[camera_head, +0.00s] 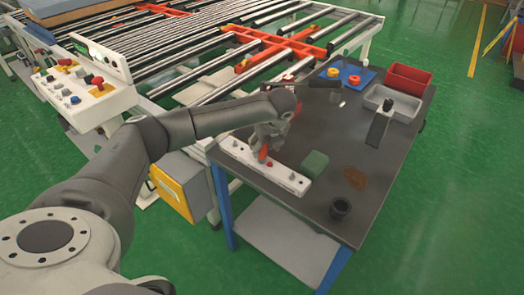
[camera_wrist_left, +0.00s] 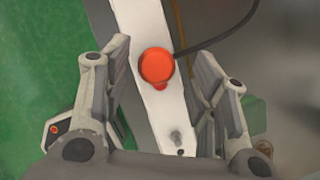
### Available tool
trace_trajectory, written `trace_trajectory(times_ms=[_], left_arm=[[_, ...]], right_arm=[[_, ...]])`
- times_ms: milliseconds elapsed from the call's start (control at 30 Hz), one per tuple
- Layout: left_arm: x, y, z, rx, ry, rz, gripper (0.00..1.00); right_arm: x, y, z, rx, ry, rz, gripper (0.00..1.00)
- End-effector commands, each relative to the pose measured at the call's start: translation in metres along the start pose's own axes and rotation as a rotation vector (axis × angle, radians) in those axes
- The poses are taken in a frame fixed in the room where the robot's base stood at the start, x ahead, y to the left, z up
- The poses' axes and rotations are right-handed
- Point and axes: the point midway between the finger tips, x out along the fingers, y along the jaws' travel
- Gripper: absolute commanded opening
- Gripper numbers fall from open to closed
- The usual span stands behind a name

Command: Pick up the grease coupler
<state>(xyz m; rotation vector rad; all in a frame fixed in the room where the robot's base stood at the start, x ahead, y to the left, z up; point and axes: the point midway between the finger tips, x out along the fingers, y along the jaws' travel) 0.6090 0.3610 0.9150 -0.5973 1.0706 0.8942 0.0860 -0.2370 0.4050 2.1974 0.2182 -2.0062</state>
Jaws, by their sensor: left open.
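An orange-red round-capped piece (camera_wrist_left: 157,65), which looks like the grease coupler, sits at the white bar in the left wrist view, with a black hose (camera_wrist_left: 216,34) running from it to the upper right. It also shows as a small orange piece in the head view (camera_head: 263,152). My left gripper (camera_wrist_left: 161,52) is open, with one finger on each side of the cap and a visible gap to both. In the head view my left gripper (camera_head: 269,143) is low over the white bar and partly hides the piece. My right gripper is out of view.
The white bar (camera_head: 290,182) lies along the dark table's (camera_head: 318,205) left edge. A green block (camera_head: 314,163), brown patch (camera_head: 355,178) and dark cup (camera_head: 340,208) are to its right. Red (camera_head: 410,79) and grey (camera_head: 392,103) bins stand farther back. A roller conveyor (camera_head: 190,38) adjoins at left.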

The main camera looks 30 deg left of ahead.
Motion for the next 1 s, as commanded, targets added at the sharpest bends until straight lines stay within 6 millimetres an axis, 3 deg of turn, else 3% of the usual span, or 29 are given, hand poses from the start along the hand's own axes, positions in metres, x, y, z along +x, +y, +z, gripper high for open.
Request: trace_trajectory(times_ms=[367, 667, 1000], left_arm=[[0.045, 0.005, 0.01, -0.001, 0.001, 0.002, 0.53], [0.05, 0.005, 0.009, 0.0, 0.0, -0.001, 0.53], [0.05, 0.005, 0.01, 0.0, 0.0, 0.0, 0.12]], right_arm=[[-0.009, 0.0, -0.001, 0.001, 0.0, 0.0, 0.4], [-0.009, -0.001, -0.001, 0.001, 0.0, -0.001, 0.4], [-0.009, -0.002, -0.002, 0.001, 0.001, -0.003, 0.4]])
